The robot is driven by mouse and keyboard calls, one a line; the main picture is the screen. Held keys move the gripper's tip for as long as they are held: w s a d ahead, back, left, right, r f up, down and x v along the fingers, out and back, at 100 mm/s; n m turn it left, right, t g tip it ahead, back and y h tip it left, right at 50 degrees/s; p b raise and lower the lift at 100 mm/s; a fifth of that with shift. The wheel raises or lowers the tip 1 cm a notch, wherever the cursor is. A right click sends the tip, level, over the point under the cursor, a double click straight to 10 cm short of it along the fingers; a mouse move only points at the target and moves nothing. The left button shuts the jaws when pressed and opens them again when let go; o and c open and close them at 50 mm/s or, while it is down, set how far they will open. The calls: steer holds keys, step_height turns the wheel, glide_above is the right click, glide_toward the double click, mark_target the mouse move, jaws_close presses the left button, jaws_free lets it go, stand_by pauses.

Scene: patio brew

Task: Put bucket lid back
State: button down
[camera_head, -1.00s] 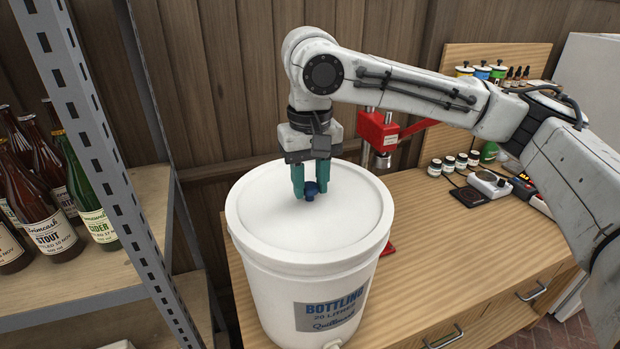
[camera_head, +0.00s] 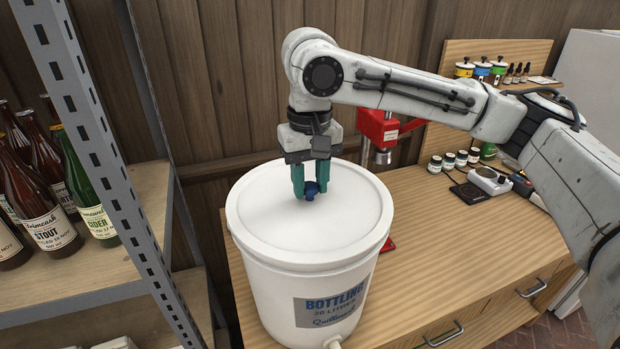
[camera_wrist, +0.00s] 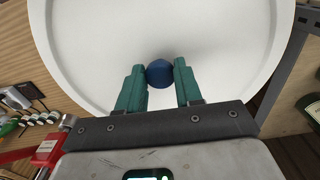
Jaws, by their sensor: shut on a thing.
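A large white bucket (camera_head: 275,293) labelled "Bottling 20 litres" stands at the left end of the wooden worktop. Its round white lid (camera_head: 262,215) lies across the bucket's top and looks level; whether it is fully seated I cannot tell. The lid has a small dark blue knob (camera_head: 310,194) at its middle. My gripper (camera_head: 311,187), with green fingers, points down over the lid and is shut on the knob. In the wrist view the blue knob (camera_wrist: 159,73) sits between the two fingertips, with the white lid (camera_wrist: 220,40) beneath.
A metal shelf (camera_head: 75,262) with brown and green bottles (camera_head: 90,190) stands close on the left. A red bottle capper (camera_head: 382,128) is behind the bucket to the right. Jars, a scale (camera_head: 488,181) and a rack stand farther right. The worktop's front right (camera_head: 440,260) is clear.

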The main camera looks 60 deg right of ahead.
mark_target(310, 186)
steer(key=c, duration=0.7)
jaws_free()
steer(key=shift+o, duration=0.2)
step_height(310, 186, up, 11)
steer(key=b, duration=0.1)
steer(key=shift+f, duration=0.15)
